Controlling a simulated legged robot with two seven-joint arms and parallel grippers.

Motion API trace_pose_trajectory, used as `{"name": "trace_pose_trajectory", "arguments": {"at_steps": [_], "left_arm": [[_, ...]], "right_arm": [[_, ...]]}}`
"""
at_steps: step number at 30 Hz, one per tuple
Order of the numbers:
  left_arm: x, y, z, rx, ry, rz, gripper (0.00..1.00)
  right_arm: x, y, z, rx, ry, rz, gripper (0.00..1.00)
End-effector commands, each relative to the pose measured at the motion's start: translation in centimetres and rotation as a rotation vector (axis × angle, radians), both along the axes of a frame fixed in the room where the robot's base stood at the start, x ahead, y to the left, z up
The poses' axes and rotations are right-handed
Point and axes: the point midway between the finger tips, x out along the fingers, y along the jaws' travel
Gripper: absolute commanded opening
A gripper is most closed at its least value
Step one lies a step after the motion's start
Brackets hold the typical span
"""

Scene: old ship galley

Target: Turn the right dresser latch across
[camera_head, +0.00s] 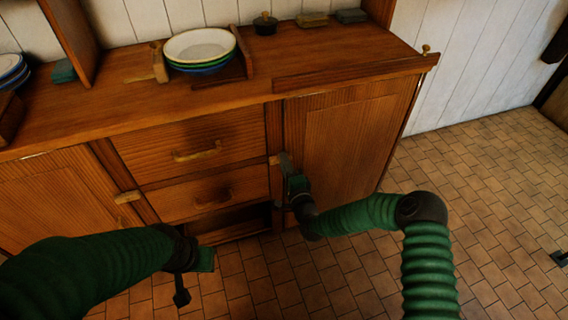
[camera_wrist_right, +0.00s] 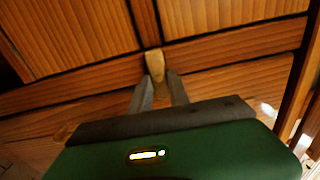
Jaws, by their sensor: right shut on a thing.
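The right dresser latch (camera_head: 274,160) is a small pale wooden piece on the post between the drawers and the right door (camera_head: 345,140). My right gripper (camera_head: 285,163) reaches it from the front and partly hides it. In the right wrist view the latch (camera_wrist_right: 154,62) stands between the fingertips of my right gripper (camera_wrist_right: 158,88), which is shut on it. Its far end shows beyond the fingers. Whether it lies across the door edge is unclear. My left gripper (camera_head: 192,275) hangs empty in front of the lower drawers, and its fingers are hard to make out.
The left latch (camera_head: 127,197) lies beside the left door (camera_head: 50,195). Two drawers with handles (camera_head: 197,152) sit between the doors, above an open dark compartment (camera_head: 232,220). Stacked bowls (camera_head: 200,46) stand on the dresser top.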

Motion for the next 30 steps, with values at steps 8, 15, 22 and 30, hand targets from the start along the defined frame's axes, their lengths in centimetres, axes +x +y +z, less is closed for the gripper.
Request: {"name": "trace_pose_trajectory", "arguments": {"at_steps": [8,15,22,30], "left_arm": [[0.0,0.0,0.0,0.0,0.0,0.0,0.34],[0.0,0.0,0.0,0.0,0.0,0.0,0.34],[0.0,0.0,0.8,0.0,0.0,0.0,0.34],[0.0,0.0,3.0,0.0,0.0,0.0,0.34]], "right_arm": [[0.0,-0.2,-0.4,-0.002,0.008,-0.004,0.41],[-0.1,-0.1,-0.2,-0.001,0.004,-0.002,0.44],[-1.8,-0.7,0.0,-0.002,0.007,-0.001,0.44],[-9.0,-3.1,0.1,0.0,0.01,-0.002,0.44]]}}
